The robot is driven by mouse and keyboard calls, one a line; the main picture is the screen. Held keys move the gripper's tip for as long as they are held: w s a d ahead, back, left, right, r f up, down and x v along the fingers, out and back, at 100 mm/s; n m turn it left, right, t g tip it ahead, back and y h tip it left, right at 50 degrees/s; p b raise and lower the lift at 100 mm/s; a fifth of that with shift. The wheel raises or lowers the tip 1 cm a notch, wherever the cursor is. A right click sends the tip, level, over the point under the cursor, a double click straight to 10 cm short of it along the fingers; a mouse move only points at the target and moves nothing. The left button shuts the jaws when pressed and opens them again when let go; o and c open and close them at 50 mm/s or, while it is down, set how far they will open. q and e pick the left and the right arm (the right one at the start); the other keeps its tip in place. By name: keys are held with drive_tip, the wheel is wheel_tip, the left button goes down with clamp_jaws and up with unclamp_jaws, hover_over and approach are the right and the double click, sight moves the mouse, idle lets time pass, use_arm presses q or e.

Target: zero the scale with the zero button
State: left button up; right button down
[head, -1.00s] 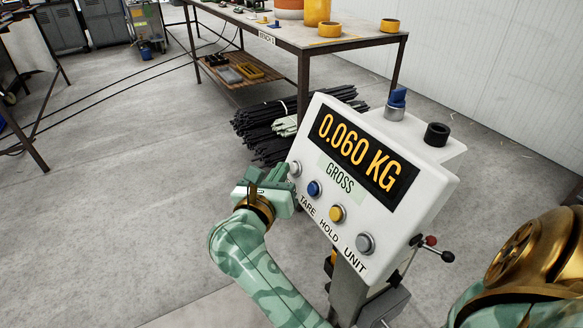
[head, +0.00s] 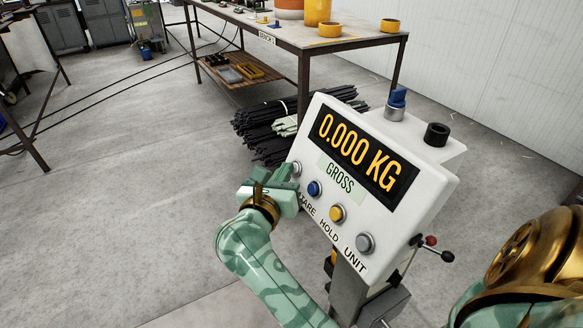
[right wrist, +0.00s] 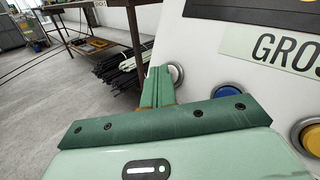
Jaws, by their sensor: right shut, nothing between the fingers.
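The scale's white display unit (head: 432,181) stands tilted on a post. Its dark screen (head: 363,153) reads 0.000 KG, with GROSS on a pale label below. A row of round buttons runs under it: a pale leftmost button (head: 296,169), then blue (head: 314,188), yellow (head: 337,213) and grey (head: 365,243). TARE, HOLD and UNIT are legible; the leftmost button's label is hidden. My right gripper (head: 287,178) is shut and empty, its tips at the leftmost button (right wrist: 178,74) and partly covering it. I cannot tell whether they touch. My left gripper is out of view.
A workbench (head: 350,42) with yellow rings stands behind the scale. Bundles of dark rods (head: 262,127) lie on the floor behind the unit. A blue knob (head: 397,97) and black knob (head: 437,134) sit on its top. Open floor lies to the left.

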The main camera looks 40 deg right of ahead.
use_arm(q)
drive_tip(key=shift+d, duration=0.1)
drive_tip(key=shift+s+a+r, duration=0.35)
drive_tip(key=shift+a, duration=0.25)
use_arm(e)
drive_tip(key=shift+w+a+r, duration=0.2)
drive_tip(key=shift+a+r, duration=0.15)
drive_tip(key=shift+a, duration=0.4)
